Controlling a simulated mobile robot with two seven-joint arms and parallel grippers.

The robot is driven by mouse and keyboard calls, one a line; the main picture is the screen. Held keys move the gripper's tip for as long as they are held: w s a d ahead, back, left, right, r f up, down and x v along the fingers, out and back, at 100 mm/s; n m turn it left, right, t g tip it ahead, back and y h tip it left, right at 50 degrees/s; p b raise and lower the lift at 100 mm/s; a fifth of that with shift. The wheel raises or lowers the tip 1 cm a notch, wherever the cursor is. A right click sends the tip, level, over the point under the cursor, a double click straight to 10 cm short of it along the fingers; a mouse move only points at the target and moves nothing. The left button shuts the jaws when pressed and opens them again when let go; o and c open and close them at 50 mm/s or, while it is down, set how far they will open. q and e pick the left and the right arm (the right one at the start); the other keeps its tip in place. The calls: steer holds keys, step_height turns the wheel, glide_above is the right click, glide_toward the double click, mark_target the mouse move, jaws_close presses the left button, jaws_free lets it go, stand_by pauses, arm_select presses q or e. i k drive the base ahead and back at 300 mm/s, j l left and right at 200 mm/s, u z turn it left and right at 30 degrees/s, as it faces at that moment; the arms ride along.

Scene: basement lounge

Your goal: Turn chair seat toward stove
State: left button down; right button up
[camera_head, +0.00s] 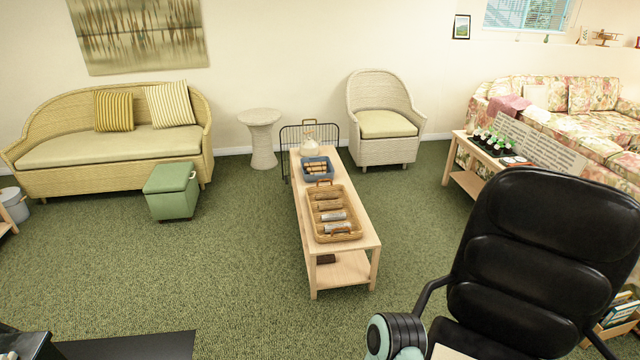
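A black padded swivel-type chair (540,255) stands close by at the lower right. Its tall backrest faces me in part, and most of its seat and its base are hidden or cut off by the frame. A teal and black joint of my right arm (395,337) shows at the bottom edge, beside the chair's armrest. I cannot tell whether it touches the chair. My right gripper's fingers are not visible, and my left gripper is out of view. A black object on a dark floor pad (130,346) is cut off at the lower left; I cannot tell whether it is the stove.
A low wooden table (362,243) with a wicker tray (333,212) stands mid-room. A wicker armchair (383,123), wicker sofa (110,145), green ottoman (172,190) and floral sofa (590,110) line the back. Green carpet is open left of the table.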

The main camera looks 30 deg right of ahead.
mark_target(543, 254)
steer(key=i+j+z, duration=0.1)
steer(key=i+z, duration=0.2)
steer(key=z, duration=0.15)
steer(key=i+j+z, duration=0.15)
steer(key=z, duration=0.25)
steer(key=i+j+z, duration=0.3)
steer(key=z, duration=0.15)
